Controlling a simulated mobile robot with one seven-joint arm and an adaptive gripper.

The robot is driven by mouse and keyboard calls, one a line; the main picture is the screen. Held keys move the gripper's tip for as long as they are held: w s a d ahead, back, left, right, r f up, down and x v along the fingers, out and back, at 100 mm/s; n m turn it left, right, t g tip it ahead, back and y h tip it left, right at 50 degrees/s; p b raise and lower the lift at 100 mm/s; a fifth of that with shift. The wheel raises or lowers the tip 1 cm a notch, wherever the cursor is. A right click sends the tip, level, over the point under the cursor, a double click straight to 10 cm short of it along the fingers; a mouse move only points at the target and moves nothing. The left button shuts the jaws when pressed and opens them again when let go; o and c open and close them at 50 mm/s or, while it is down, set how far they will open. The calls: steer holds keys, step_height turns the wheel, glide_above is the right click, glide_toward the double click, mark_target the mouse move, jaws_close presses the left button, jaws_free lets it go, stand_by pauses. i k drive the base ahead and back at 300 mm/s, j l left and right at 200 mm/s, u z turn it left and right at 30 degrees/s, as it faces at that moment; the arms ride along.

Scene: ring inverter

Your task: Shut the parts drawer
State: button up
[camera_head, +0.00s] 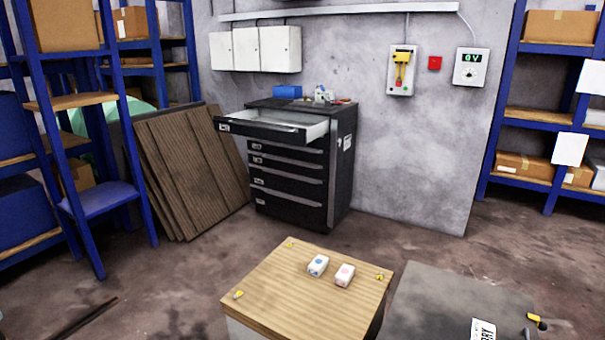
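A black tool cabinet (343,170) stands against the grey wall near the middle of the view. Its top drawer, the parts drawer (262,130), is pulled well out toward the front left. The drawer's light inner walls show, and I cannot make out anything inside it. The several drawers (288,178) below it are shut. My gripper is not in view, and no part of my arm shows near the cabinet.
Wooden panels (185,170) lean left of the cabinet. Floor (400,235) is clear right of the cabinet.

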mark_target(293, 129)
steer(key=i+j, duration=0.25)
steer(key=j, duration=0.15)
steer(key=i+j+z, duration=0.1)
steer(key=i+j, duration=0.15)
steer(key=j, duration=0.15)
steer(key=i+j, duration=0.25)
steer(key=j, duration=0.15)
steer(key=i+j+z, duration=0.1)
steer(key=j, duration=0.3)
steer(key=i+j, duration=0.35)
steer(key=i+j+z, duration=0.1)
steer(key=j, duration=0.4)
steer(key=i+j, duration=0.3)
steer(key=j, duration=0.15)
steer(key=i+j, duration=0.25)
steer(key=j, duration=0.2)
steer(key=i+j, duration=0.65)
steer(key=i, duration=0.3)
steer(key=z, duration=0.05)
